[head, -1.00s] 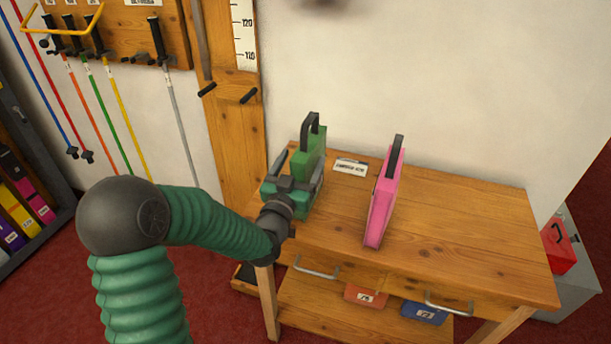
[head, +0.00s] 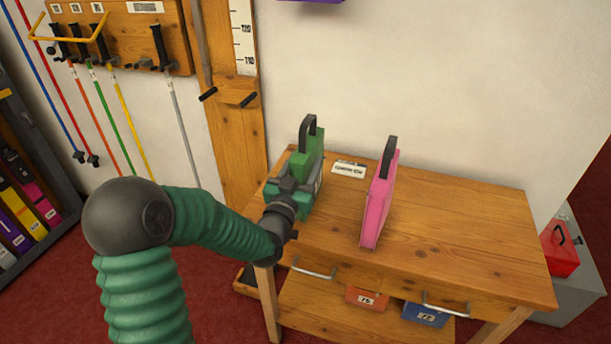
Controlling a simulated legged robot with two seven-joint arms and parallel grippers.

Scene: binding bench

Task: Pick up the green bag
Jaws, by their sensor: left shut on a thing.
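The green bag (head: 309,157) stands upright on the left end of the wooden table (head: 450,220), its black handle on top. My left gripper (head: 297,185) is at the near side of the green bag and shut on it. The gripper hides the bag's lower front, so I cannot tell whether its bottom touches the table. My right gripper is not in view.
A pink bag (head: 379,200) with a black handle stands to the right of the green one. A white label card (head: 348,169) lies between them at the back. The table's right half is clear. A red case (head: 559,248) is beyond its right end.

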